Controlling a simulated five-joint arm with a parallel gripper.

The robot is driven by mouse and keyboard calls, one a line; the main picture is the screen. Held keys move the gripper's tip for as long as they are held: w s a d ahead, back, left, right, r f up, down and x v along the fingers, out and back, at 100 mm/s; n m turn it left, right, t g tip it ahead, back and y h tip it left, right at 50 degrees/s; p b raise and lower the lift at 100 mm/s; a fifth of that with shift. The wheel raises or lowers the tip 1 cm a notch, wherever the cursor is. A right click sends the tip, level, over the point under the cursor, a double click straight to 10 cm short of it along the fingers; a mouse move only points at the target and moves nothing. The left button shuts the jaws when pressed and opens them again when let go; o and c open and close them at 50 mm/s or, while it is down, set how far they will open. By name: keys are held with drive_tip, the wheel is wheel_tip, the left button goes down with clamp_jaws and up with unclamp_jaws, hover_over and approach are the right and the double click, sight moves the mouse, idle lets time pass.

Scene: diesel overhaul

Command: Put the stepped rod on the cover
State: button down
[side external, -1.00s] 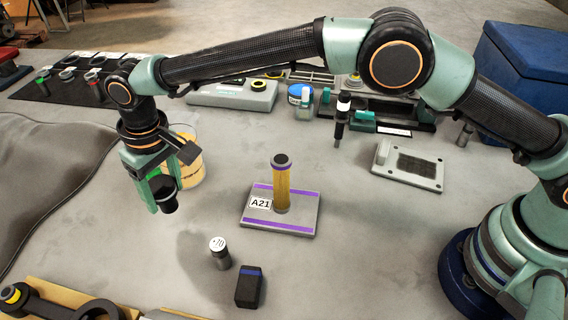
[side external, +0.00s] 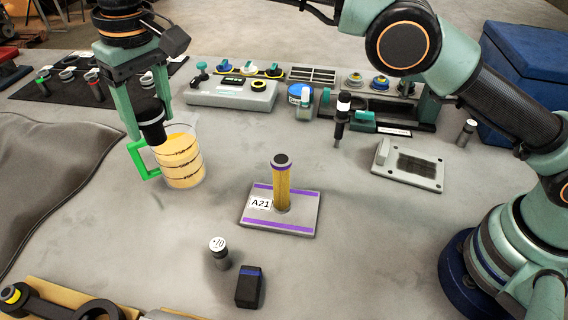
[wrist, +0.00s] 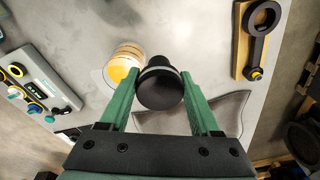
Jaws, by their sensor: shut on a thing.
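My gripper (side external: 147,117) is shut on a black stepped rod (side external: 152,130). The rod has a thick round end, a pale band and a narrower part. I hold it above the table. In the side view it hangs in front of the upper left of a measuring jug. The wrist view shows the rod (wrist: 158,92) between the two green fingers of my gripper (wrist: 161,82). A dark grey draped sheet (side external: 52,170), which looks like the cover, lies at the left, apart from the rod. It also shows in the wrist view (wrist: 222,112), partly hidden by my gripper.
The jug (side external: 182,165) of yellow liquid has a green handle. A plate marked A21 (side external: 302,219) bears an upright gold cylinder (side external: 282,185). A small cylinder (side external: 220,253) and a dark block (side external: 248,288) stand in front. A control box (side external: 232,96) stands behind.

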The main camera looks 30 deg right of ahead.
drive_tip(key=w+d+r+m, duration=0.2)
drive_tip(key=d+r+m, duration=0.1)
drive_tip(key=d, duration=1.1)
drive_tip(key=w+d+r+m, duration=0.2)
drive_tip(key=w+d+m, duration=0.1)
drive_tip(key=d, duration=1.1)
drive_tip(key=m+h, duration=0.1)
drive_tip(key=m, duration=0.6)
hover_over(407, 155)
wheel_tip(407, 155, down, 5)
drive_tip(key=f, duration=1.9)
drive_tip(key=shift+s+f, duration=0.1)
drive_tip(key=shift+s, duration=0.15)
drive_tip(key=shift+f, duration=0.1)
drive_tip(key=shift+c, duration=0.5)
unclamp_jaws()
